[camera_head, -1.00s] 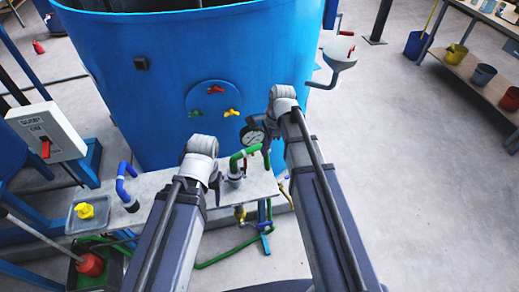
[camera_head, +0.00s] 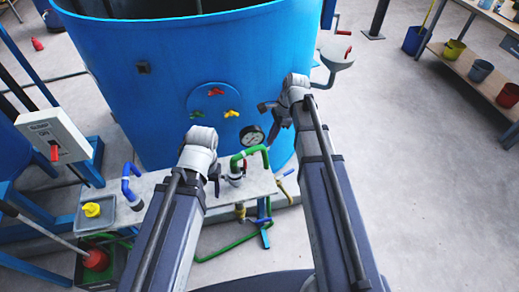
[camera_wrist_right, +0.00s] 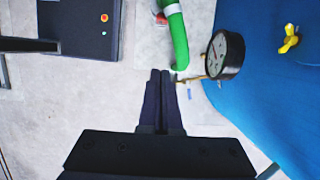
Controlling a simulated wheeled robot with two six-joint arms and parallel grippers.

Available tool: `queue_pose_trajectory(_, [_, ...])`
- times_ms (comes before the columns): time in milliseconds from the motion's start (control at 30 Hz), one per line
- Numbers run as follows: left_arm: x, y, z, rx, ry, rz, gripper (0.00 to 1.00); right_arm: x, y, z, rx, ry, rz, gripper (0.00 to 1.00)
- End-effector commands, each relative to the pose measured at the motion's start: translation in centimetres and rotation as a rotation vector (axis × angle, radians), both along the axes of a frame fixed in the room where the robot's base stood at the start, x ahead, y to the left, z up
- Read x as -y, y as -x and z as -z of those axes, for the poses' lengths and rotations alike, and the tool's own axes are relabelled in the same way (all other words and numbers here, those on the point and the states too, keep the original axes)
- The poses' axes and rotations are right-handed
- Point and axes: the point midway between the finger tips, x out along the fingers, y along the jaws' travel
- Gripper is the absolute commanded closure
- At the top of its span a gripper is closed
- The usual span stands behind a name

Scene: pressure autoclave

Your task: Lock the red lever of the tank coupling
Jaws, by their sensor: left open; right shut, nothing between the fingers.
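The green coupling pipe (camera_head: 252,156) rises from the bench beside the blue tank (camera_head: 150,100). A small red part (camera_head: 245,164), which looks like the lever, shows beside the pipe; its exact position is unclear.
A pressure gauge (camera_head: 252,136) is close beside the green pipe. Colored wing handles (camera_head: 231,113) sit on the tank's round plate. A blue pipe (camera_head: 130,184) and a tray (camera_head: 108,208) with a yellow knob (camera_head: 91,210) are at left. Open floor lies at right.

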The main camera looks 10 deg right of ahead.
Motion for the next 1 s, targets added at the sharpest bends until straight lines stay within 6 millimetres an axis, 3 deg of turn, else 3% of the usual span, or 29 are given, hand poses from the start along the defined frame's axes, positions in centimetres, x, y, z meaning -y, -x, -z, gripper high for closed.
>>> queue_pose_trajectory(167, [0.0,0.0,0.7,0.0,0.0,0.0,0.38,-0.3,0.0,0.7,0.0,0.001,-0.002,1.0])
queue_pose_trajectory(867, [0.0,0.0,10.0,0.0,0.0,-0.002,0.38,-3.0,0.2,10.0,0.0,0.002,-0.002,1.0])
queue_pose_trajectory(1000, [0.0,0.0,9.3,0.0,0.0,-0.002,0.38,-5.0,0.3,9.4,0.0,0.002,-0.004,1.0])
